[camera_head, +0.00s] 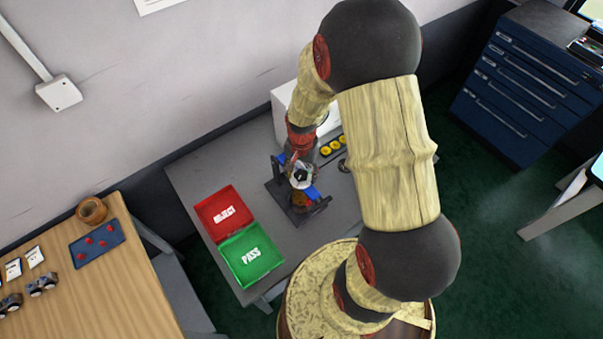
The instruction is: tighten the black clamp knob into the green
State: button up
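A dark fixture (275,190) with blue parts stands on the grey table, right of the trays. My gripper (301,176) is at the end of my arm, pointing down over the fixture's middle. A small pale part with a dark centre shows there, too small to tell apart from my fingers. I cannot pick out the black clamp knob with certainty, nor a green mark on the fixture. Whether my fingers touch or hold anything is not clear. The only clear green is the PASS tray (273,266).
A red tray (207,207) adjoins the green one. Yellow round pieces (333,147) lie in a dark holder behind the fixture, by a white box (285,98). A wooden table (95,290) is at left, a blue drawer cabinet (520,85) at right. Bare grey tabletop (215,172) lies behind the trays.

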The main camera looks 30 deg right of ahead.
jog(key=shift+s+a+f, duration=0.2)
jog(key=shift+s+f, duration=0.1)
jog(key=shift+s+a+n, duration=0.1)
jog(key=shift+n, duration=0.7)
jog(key=n, duration=0.3)
jog(key=shift+n, duration=0.4)
jog(key=n, duration=0.3)
jog(key=shift+n, duration=0.3)
jog(key=n, duration=0.4)
jog(key=shift+w+r+n, duration=0.1)
jog(key=shift+w+n, duration=0.15)
jog(key=shift+n, duration=0.15)
jog(key=shift+c, duration=0.3)
jog(key=c, duration=1.1)
grip_shut()
